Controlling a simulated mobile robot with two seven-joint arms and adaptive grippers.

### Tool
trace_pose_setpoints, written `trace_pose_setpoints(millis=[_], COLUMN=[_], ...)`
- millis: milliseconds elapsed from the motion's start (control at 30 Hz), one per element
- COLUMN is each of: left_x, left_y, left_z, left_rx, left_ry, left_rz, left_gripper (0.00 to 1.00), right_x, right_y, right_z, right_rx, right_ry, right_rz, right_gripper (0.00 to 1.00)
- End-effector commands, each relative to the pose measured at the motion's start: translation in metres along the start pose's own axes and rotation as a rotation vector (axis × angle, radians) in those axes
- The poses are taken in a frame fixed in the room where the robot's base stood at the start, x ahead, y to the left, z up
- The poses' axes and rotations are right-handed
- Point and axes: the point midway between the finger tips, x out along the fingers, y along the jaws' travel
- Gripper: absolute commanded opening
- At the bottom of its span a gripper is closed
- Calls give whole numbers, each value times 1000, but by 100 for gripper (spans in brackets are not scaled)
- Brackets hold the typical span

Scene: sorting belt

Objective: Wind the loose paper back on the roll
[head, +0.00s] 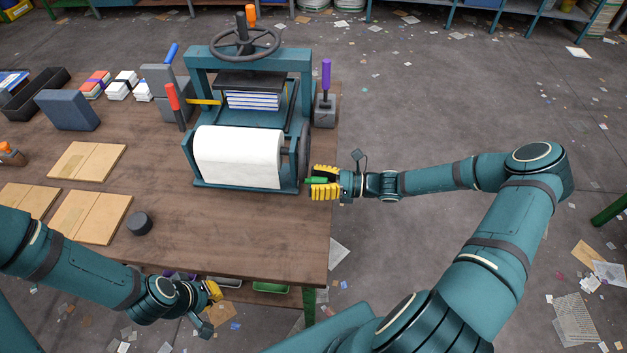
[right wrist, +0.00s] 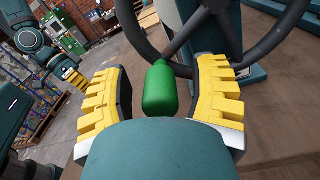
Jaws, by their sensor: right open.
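The white paper roll (head: 237,155) sits in the low front part of the teal press (head: 245,65), its paper falling over the front in a broad sheet. A dark crank wheel (head: 303,150) stands at the roll's right end, with a green handle (head: 316,180); the handle also shows in the right wrist view (right wrist: 160,88). My right gripper (head: 316,181) is open, its yellow fingers on either side of the green handle, with gaps visible in the wrist view. My left gripper (head: 214,291) is at the table's front edge, away from the roll; its opening is unclear.
The wooden table (head: 200,235) has cardboard pieces (head: 88,162) and a black round piece (head: 139,223) at left. A red-handled tool (head: 174,105) and a purple-handled tool (head: 326,80) flank the press. Bare table lies in front of the roll. Paper scraps litter the floor.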

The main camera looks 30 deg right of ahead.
Motion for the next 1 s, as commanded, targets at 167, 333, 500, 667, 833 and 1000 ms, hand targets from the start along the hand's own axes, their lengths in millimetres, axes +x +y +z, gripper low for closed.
trace_pose_setpoints(millis=[167, 333, 500, 667, 833, 1000], left_x=[0, 0, 0, 0, -2, -10], left_y=[0, 0, 0, 0, 1, 4], left_z=[0, 0, 0, 0, 0, -4], left_rx=[0, 0, 0, 0, 0, -2], left_ry=[0, 0, 0, 0, 1, 8], left_rz=[0, 0, 0, 0, 0, -1], left_gripper=[0, 0, 0, 0, 0, 0], right_x=[6, 6, 6, 6, 6, 6], right_y=[0, 0, 0, 0, 1, 4], right_z=[0, 0, 0, 0, 1, 5], right_rx=[1, 1, 1, 1, 10, 56], right_ry=[0, 0, 0, 0, 1, 2], right_rz=[-1, -1, -1, -1, -1, 0], right_gripper=[59, 59, 19, 0, 0, 0])
